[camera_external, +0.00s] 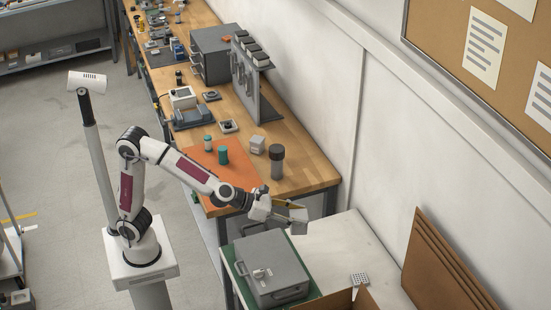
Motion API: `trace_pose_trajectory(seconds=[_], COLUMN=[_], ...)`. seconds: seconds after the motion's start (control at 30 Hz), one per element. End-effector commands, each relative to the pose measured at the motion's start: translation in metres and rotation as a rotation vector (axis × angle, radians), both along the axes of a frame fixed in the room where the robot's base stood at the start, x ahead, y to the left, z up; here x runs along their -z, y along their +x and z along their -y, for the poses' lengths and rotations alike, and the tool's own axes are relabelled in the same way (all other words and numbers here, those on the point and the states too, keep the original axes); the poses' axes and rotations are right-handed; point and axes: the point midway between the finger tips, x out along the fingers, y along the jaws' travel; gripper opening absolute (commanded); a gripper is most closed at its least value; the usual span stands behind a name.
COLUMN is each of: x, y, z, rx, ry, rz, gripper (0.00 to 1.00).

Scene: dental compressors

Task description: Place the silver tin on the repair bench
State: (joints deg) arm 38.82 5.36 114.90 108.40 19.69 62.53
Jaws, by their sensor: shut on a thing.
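The silver tin (298,226) is a small grey-silver piece at the end of my gripper (294,212). My gripper is shut on it and holds it in the air, off the near end of the wooden bench and to the right of the grey case. The gripper's fingers partly hide the tin. The repair bench (308,172) is the long wooden-topped bench along the wall. An orange mat (226,176) covers part of its near end.
A dark-topped grey cylinder (277,163), a pale block-like container (257,144) and teal-topped jars (222,154) stand near the mat. A grey case (270,268) sits on a green surface below my gripper. A pale surface (345,248) lies to its right. Brown panels (440,265) lean on the wall.

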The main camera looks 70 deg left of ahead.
Motion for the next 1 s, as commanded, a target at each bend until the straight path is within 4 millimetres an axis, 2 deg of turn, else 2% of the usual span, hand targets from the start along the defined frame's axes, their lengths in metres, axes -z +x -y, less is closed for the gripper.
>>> trace_pose_trajectory(seconds=[0.03, 0.2, 0.43, 1.0], x=[-0.008, -0.026, -0.045, -0.069], y=[-0.008, -0.034, -0.063, -0.1], z=[0.001, 0.005, 0.007, 0.008], rx=[0.017, 0.079, 0.145, 0.23], ry=[-0.004, -0.004, -0.004, -0.003], rz=[0.004, 0.004, 0.003, 0.002], gripper=[0.14, 0.14, 0.14, 0.14])
